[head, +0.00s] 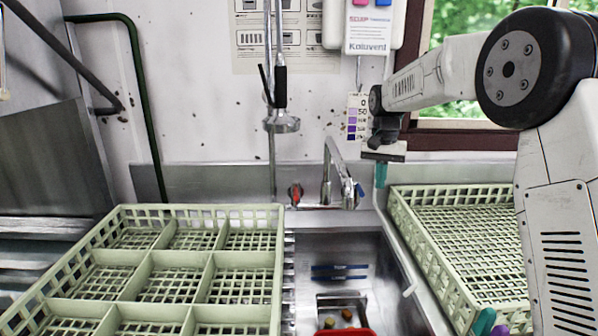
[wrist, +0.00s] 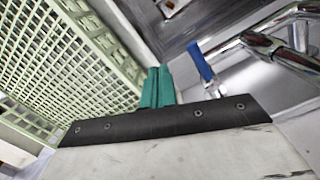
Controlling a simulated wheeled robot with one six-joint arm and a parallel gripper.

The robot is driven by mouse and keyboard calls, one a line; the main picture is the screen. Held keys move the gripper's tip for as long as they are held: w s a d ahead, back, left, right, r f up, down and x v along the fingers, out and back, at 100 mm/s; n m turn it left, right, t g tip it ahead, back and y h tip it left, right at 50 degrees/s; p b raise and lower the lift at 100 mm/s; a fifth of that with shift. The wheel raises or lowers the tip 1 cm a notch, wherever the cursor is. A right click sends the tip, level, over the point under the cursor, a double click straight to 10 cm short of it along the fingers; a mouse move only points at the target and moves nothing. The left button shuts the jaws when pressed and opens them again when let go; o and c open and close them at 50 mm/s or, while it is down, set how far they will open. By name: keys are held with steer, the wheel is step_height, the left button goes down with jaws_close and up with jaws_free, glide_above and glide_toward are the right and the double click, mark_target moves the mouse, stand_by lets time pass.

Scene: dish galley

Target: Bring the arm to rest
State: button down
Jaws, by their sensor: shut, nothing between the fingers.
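My gripper (head: 381,174) is at the end of my arm, which reaches in from the right of the head view. Its teal fingers point down and are shut with nothing between them. They hang near the back of the sink, just right of the faucet and by the back left corner of the right-hand rack. In the wrist view the teal fingers (wrist: 157,88) lie side by side, with the pale green rack to the left and the faucet to the right.
A divided pale green rack (head: 145,257) stands left of the steel sink (head: 385,262). Another rack (head: 425,235) stands to its right. The faucet (head: 327,180) and a hanging spray head (head: 281,123) are close by. A red item (head: 345,332) shows at the bottom edge.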

steer(key=s+d+r+n+t, duration=0.1)
steer(key=s+n, duration=0.1)
steer(key=s, duration=2.1)
steer(key=s+d+r+n+t, duration=0.1)
steer(key=s+d+n, duration=0.1)
steer(key=s, duration=2.1)
